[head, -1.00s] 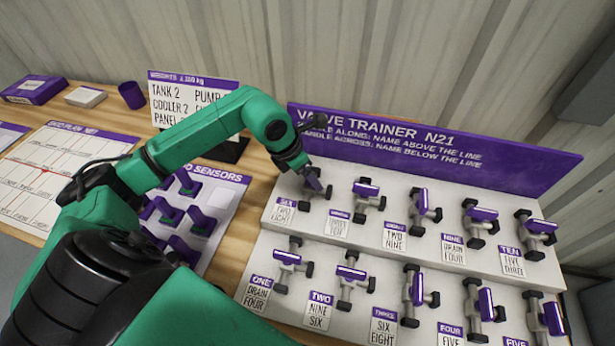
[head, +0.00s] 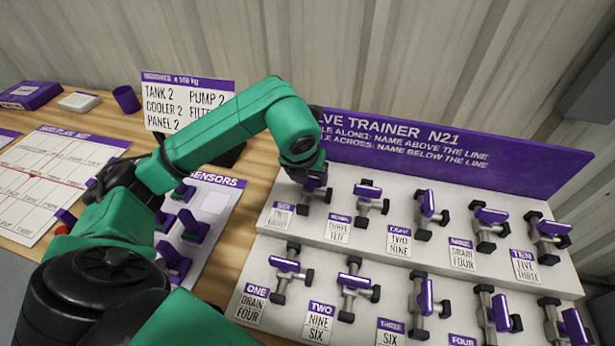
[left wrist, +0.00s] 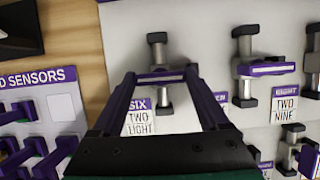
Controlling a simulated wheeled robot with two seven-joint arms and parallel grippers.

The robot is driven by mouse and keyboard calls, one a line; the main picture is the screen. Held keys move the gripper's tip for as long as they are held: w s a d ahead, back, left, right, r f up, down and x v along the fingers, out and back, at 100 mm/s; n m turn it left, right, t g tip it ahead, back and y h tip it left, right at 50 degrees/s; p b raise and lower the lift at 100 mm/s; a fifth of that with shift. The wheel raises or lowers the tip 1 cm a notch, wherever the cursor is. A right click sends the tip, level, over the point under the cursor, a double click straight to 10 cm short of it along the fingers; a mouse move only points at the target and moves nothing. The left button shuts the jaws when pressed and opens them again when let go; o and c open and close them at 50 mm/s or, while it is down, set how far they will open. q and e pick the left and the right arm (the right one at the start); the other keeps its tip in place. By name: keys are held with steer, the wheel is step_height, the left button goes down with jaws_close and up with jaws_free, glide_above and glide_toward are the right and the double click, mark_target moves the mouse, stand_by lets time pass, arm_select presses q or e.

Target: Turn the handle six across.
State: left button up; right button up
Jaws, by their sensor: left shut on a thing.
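Valve six stands at the left end of the upper row on the valve trainer. In the left wrist view its purple handle (left wrist: 162,77) lies crosswise over the upright grey pipe (left wrist: 164,98), above the SIX label (left wrist: 138,117). My left gripper (left wrist: 162,73) is shut on this handle, with one purple finger at each end of it. In the head view my left gripper (head: 313,182) is over valve six and hides most of it, including the handle. My right gripper is not in view.
Valve seven (head: 367,191) stands close to the right, and valve one (head: 286,266) is in the row below. The purple title board (head: 450,150) rises behind. The sensors board (head: 212,203) lies left, under my arm. A lettered sign (head: 187,105) stands at the back.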

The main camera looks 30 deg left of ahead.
arm_select(q)
steer(key=shift+w+r, duration=0.1)
steer(key=shift+r, duration=0.05)
stand_by(0.3)
steer(key=o, duration=1.2)
steer(key=shift+o, duration=0.2)
steer(key=p+v, duration=0.1)
steer(key=v, duration=1.3)
steer(key=shift+s+d+r, duration=0.15)
steer(key=shift+s+r, duration=0.05)
steer(key=shift+s, duration=0.1)
